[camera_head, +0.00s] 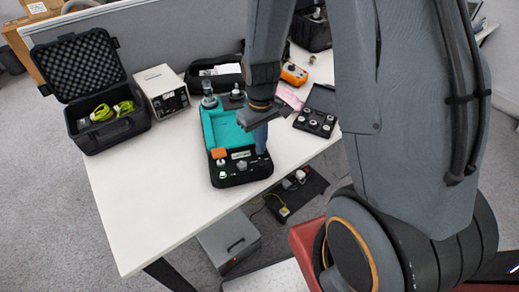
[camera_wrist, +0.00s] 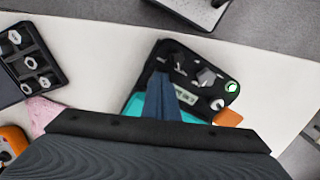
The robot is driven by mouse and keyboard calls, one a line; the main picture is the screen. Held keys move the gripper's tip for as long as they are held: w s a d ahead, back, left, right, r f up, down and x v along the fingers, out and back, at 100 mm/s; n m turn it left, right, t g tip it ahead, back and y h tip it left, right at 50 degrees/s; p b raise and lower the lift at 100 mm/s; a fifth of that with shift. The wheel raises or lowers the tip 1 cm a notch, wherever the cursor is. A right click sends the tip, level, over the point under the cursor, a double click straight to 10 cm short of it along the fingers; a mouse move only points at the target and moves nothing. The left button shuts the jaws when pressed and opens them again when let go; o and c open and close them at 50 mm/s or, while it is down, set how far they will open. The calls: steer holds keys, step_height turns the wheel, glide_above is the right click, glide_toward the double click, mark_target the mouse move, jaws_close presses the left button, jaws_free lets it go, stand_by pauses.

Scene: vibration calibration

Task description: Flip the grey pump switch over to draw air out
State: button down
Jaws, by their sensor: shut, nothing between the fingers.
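The calibration unit is a black case with a teal inset (camera_head: 224,124), standing on the white table. Its black control panel (camera_head: 229,181) is at the near end. A grey switch-like part (camera_head: 242,165) sits mid-panel; it appears to be the pump switch, and its position is too small to read. In the wrist view a grey part (camera_wrist: 207,76) shows on the panel, right of my fingers. My gripper (camera_head: 261,150) is shut and empty, pointing down over the right side of the unit. In the wrist view its blue-grey fingers (camera_wrist: 162,100) hide part of the panel.
A green-ringed button (camera_wrist: 231,86), a white knob (camera_wrist: 217,104) and an orange block (camera_wrist: 228,118) are close by. An open box of fittings (camera_head: 318,112) stands to the right. A grey instrument (camera_head: 162,91) and open black case (camera_head: 92,88) stand left. The table's front left (camera_head: 150,205) is clear.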

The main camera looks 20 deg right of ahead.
steer(key=shift+f+b, duration=0.3)
steer(key=shift+f, duration=0.3)
steer(key=shift+r, duration=0.1)
stand_by(0.3)
step_height(320, 180, up, 7)
steer(key=p, duration=0.6)
stand_by(0.6)
steer(key=s+r+m+t+b, duration=0.1)
steer(key=s+r+m+b, duration=0.2)
steer(key=s+r, duration=0.6)
steer(key=shift+s+r+m, duration=0.15)
steer(key=shift+s+m, duration=0.1)
steer(key=shift+m, duration=0.05)
stand_by(1.7)
